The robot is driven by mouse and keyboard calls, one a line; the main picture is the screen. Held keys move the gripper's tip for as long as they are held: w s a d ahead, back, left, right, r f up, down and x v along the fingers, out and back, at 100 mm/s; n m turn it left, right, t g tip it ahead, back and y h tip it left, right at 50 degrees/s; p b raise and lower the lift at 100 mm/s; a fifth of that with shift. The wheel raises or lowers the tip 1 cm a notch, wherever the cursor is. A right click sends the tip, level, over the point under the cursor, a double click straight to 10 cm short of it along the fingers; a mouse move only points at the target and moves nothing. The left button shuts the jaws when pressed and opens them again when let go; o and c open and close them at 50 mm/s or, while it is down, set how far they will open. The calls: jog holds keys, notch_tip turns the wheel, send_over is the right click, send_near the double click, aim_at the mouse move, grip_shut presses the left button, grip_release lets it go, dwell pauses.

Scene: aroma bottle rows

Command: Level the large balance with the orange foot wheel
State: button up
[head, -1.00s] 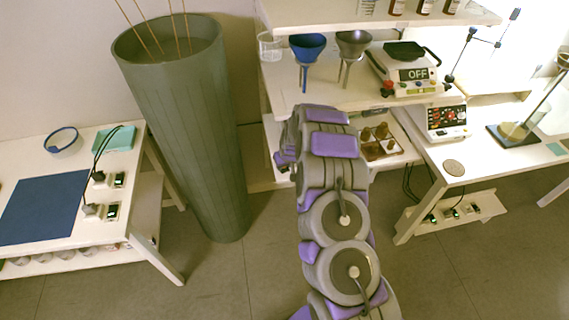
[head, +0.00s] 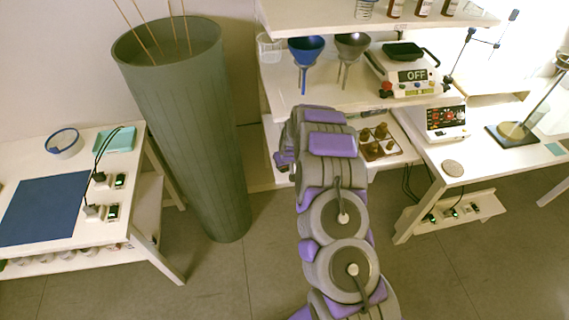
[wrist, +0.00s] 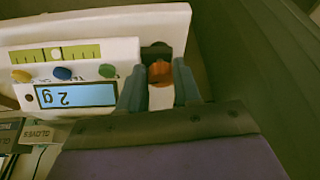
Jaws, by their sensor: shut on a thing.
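In the wrist view the white large balance (wrist: 120,28) shows at close range, with its display (wrist: 75,95) reading "2 g" upside down. A yellow-green level strip (wrist: 85,51) on it has a pale bubble (wrist: 56,54) near its middle. The orange foot wheel (wrist: 160,72) is at the balance's right end, beside a dark part. My gripper (wrist: 159,80) is shut on the wheel, one blue-grey finger on each side. In the head view my own arm hides the gripper, and I cannot make out this balance there.
Yellow, blue and green buttons lie left of the wheel in the wrist view. A glove box (wrist: 36,133) is at lower left. In the head view, a tall green bin (head: 185,130) stands left of my arm. A shelf holds funnels (head: 306,50) and an "OFF" device (head: 410,78).

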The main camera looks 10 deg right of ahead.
jog(key=shift+r+m+p, duration=0.3)
jog(key=shift+p, duration=1.6)
jog(key=p, duration=0.3)
jog(key=shift+r+m, duration=0.15)
jog(key=shift+m, duration=0.15)
jog(key=m+p, duration=0.1)
jog(key=p, duration=0.4)
jog(key=shift+s+a+h, duration=0.1)
jog(key=shift+a+h, duration=0.05)
jog(key=shift+h, duration=0.25)
jog(key=shift+p, duration=0.85)
jog(key=m+p, duration=0.1)
jog(key=p, duration=0.2)
jog(key=m+p, duration=0.1)
jog(key=p, duration=0.1)
jog(key=m+h+p, duration=0.1)
jog(key=p, duration=0.1)
jog(key=shift+a+f, duration=0.15)
jog(key=shift+f, duration=0.1)
jog(key=shift+w+f+m+h+p, duration=0.1)
jog(key=shift+m+h+p, duration=0.2)
jog(key=shift+m, duration=0.3)
jog(key=shift+w+f+m+h+p, duration=0.1)
jog(key=shift+m+h+p, duration=0.15)
jog(key=shift+m, duration=0.35)
jog(key=shift+a+r, duration=0.1)
